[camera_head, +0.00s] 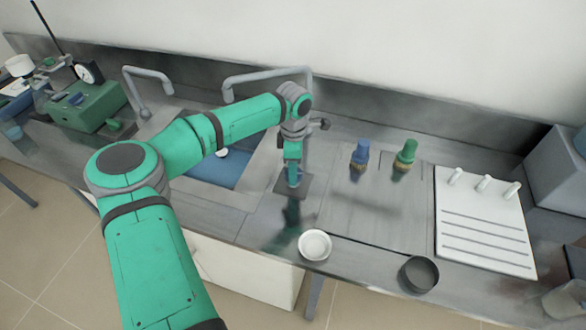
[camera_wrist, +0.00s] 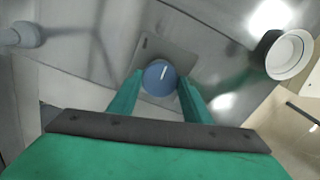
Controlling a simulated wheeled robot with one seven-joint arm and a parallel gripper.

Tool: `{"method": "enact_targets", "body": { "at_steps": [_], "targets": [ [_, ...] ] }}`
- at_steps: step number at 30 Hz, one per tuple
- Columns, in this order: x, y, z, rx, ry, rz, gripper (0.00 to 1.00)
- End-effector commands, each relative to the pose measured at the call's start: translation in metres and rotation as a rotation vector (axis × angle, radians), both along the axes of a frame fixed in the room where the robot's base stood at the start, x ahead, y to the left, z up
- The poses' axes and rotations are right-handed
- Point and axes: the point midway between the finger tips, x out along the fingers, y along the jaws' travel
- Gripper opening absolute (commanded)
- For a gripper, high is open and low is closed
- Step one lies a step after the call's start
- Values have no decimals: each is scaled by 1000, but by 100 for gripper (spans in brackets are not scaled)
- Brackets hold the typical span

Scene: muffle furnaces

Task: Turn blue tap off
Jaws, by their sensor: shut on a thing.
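A round blue tap knob (camera_wrist: 160,76) with a short white line on its top sits over a grey plate (camera_wrist: 182,58) in the wrist view. The white line points nearly up the picture, leaning slightly right. My gripper (camera_wrist: 158,85) has one green finger on each side of the knob and is shut on it. In the head view my gripper (camera_head: 293,168) points down at the dark square plate (camera_head: 306,186) on the worktop, right of the blue sink basin (camera_head: 215,168). There my fingers hide most of the knob.
A blue-topped fitting (camera_head: 360,153) and a green-topped one (camera_head: 405,155) stand to the right. A white bowl (camera_head: 315,245) and a dark round dish (camera_head: 419,273) sit near the front edge. A tall grey faucet (camera_head: 265,76) stands behind my arm. A white slotted board (camera_head: 484,220) lies farther right.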

Motion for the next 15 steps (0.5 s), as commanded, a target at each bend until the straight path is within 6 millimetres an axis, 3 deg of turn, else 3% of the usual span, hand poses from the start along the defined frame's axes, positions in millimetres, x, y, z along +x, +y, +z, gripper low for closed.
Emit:
{"method": "enact_targets", "body": {
  "at_steps": [15],
  "targets": [
    [1,0,1,1,-2,-83,22]
  ]
}}
